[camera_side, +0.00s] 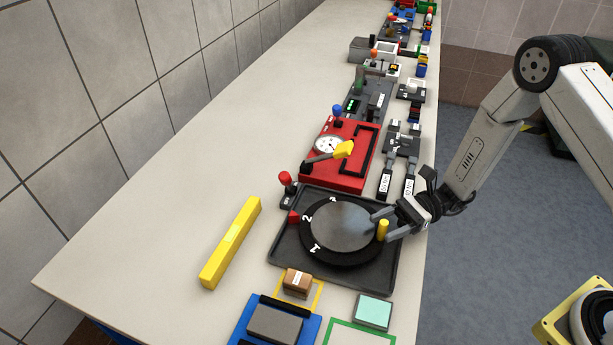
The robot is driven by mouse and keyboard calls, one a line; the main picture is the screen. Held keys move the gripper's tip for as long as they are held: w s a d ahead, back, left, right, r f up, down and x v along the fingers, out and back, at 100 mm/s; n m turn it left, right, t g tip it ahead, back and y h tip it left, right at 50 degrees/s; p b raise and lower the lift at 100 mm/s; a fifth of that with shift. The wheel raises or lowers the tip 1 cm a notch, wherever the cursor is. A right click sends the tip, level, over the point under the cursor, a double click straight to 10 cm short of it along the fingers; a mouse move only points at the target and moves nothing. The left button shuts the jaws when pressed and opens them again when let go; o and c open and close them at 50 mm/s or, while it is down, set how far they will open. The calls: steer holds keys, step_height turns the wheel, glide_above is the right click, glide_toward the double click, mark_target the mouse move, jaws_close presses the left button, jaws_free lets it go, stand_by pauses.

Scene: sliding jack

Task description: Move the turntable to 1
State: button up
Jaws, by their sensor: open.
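The turntable (343,226) is a round grey disc with a black rim in a dark square tray (385,275). White digits are on the rim: 1 at the lower left, 2 at the left and a 3 at the top. A small red marker (294,217) is at the tray's left side, close to the 2. A yellow upright peg (382,231) stands at the rim's right side. My gripper (382,223) is open, its fingers over the right part of the disc, close around or beside the peg. I cannot tell whether they touch it.
A red box (340,155) with a gauge and yellow-handled lever stands behind the turntable. A yellow bar (231,243) lies to the left. A small brown box (297,283) and a teal block (373,312) are in front. The table's left part is clear.

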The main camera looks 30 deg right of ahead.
steer(key=shift+a, duration=0.55)
jaws_close()
stand_by(1.2)
